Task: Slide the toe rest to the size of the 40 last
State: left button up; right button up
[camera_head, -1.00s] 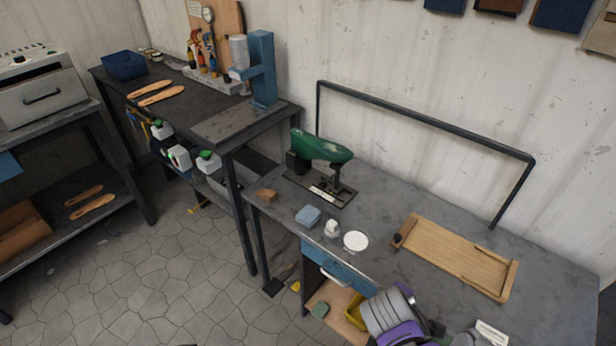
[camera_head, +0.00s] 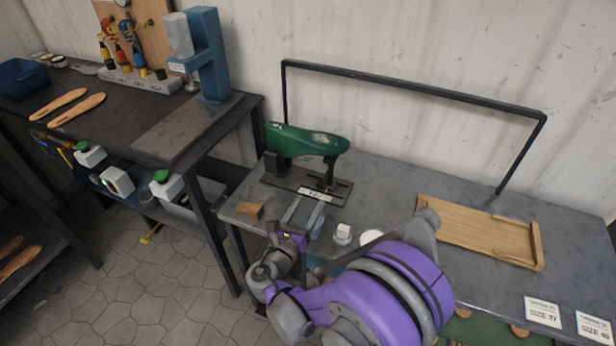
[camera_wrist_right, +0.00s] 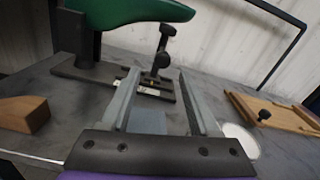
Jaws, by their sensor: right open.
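A green last (camera_head: 305,140) sits on a dark jig on the grey bench, its heel end on a block-like post at left. The toe rest (camera_head: 327,177), a dark upright piece, stands under the toe at right on the slotted base plate (camera_head: 340,192). A pale label lies at the plate's front. The wrist view also shows the toe rest (camera_wrist_right: 160,58) and last (camera_wrist_right: 140,10). My right gripper (camera_head: 308,209) is open, in front of the jig and apart from the toe rest. A blue block (camera_wrist_right: 148,122) shows between its fingers. My left gripper is not in view.
A small wooden block (camera_head: 249,210) lies left of my gripper. A small white item (camera_head: 342,232) and white disc (camera_head: 371,237) are to its right. A wooden tray (camera_head: 475,232) and size cards (camera_head: 543,312) lie further right. A black rail (camera_head: 410,88) rises behind.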

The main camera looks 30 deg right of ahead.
aim_at(324, 179)
jog(key=x, duration=1)
jog(key=shift+w+d, duration=0.1)
jog(key=shift+d, duration=0.25)
grip_shut()
dwell(0.9)
